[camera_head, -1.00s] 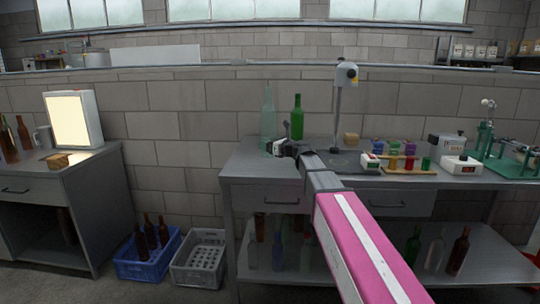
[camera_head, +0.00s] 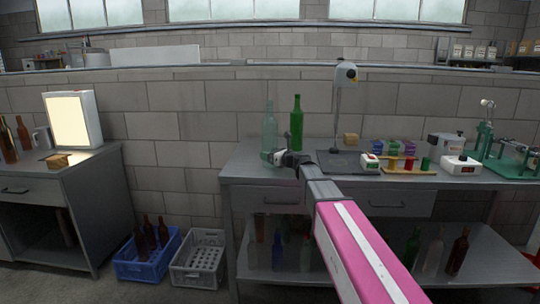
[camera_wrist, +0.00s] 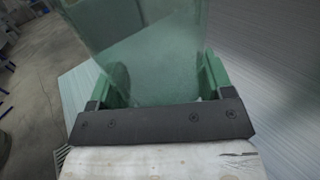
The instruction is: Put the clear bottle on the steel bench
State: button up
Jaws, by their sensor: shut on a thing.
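The clear bottle (camera_head: 269,130), pale green and see-through, stands upright at the left end of the steel bench (camera_head: 245,170) in the head view. My gripper (camera_head: 272,156) is shut around its lower part. In the wrist view the bottle (camera_wrist: 145,45) fills the space between the two green fingers of the gripper (camera_wrist: 160,82). The bottle's base is hidden, so I cannot tell whether it touches the bench top.
A green bottle (camera_head: 296,125) stands just right of the clear bottle. A stand with a grey head (camera_head: 346,75), a test-tube rack (camera_head: 405,170) and a white device (camera_head: 461,166) occupy the bench to the right. Bottles stand on the lower shelf (camera_head: 340,265). Crates (camera_head: 198,262) sit on the floor left.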

jog(key=o, duration=1)
jog(key=shift+s+d, duration=0.15)
jog(key=v, duration=1.1)
jog(key=shift+s+d, duration=0.25)
